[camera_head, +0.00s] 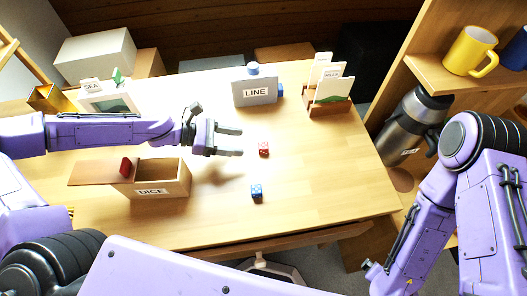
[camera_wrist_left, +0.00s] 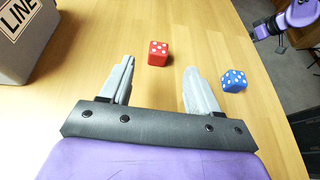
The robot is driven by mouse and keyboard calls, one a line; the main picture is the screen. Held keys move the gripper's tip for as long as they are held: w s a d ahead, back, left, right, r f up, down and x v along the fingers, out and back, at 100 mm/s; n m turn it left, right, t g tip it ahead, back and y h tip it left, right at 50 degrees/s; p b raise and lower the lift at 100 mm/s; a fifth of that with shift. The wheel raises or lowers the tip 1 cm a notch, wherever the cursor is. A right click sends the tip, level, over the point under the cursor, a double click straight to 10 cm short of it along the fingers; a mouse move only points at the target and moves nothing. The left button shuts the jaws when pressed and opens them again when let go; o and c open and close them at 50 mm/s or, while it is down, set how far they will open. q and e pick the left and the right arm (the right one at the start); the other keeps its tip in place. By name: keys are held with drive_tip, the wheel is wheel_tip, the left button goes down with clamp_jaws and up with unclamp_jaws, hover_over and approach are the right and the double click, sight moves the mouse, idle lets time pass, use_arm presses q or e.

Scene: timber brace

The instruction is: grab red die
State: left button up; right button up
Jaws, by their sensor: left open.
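The red die (camera_head: 263,149) lies on the table just right of my left gripper's fingertips. My left gripper (camera_head: 242,140) is open and empty, with its fingers pointing right. In the left wrist view the red die (camera_wrist_left: 158,53) sits ahead of the gap between the open fingers (camera_wrist_left: 161,66), apart from both. The blue die (camera_head: 256,190) lies nearer the table's front edge; in the left wrist view it (camera_wrist_left: 233,81) is right of the right finger. Part of my right arm is at the right, but its jaw state is unclear.
An open wooden box labelled DICE (camera_head: 148,192) stands at the front left. A grey box labelled LINE (camera_head: 255,91) and a card holder (camera_head: 327,106) stand behind. A steel flask (camera_head: 411,125) is beyond the right edge. Table right of the dice is clear.

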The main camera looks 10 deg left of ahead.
sight(264, 145)
use_arm(q)
drive_tip(key=b+x, duration=0.2)
drive_tip(key=x, duration=0.8)
drive_tip(key=shift+w+d+f, duration=0.1)
drive_tip(key=shift+w+d, duration=0.05)
drive_tip(key=shift+d, duration=0.15)
drive_tip(key=c, duration=1)
